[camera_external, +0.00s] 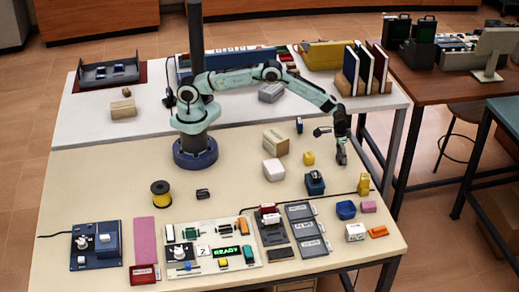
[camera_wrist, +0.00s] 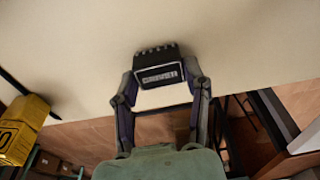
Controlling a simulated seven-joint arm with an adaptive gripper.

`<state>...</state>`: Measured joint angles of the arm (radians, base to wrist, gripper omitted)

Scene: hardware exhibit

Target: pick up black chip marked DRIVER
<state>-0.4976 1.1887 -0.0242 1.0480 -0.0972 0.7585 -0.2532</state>
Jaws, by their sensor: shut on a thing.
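The black chip marked DRIVER (camera_wrist: 158,74) is between my two fingertips in the wrist view, its pale-framed label facing the camera and a row of dark pins along its far edge. My gripper (camera_wrist: 160,79) is shut on it, one finger on each side. In the external view my gripper (camera_external: 341,155) is over the right part of the cream table; the chip there is too small and dark to tell from the fingers. Whether the chip is clear of the table top I cannot tell.
A dark blue block (camera_external: 315,186) with a dark top, a yellow cube (camera_external: 308,158) and white boxes (camera_external: 273,170) stand left of my gripper. A yellow block (camera_external: 363,184) is below it. Grey labelled trays (camera_external: 306,232) and a circuit board (camera_external: 215,245) lie at the front.

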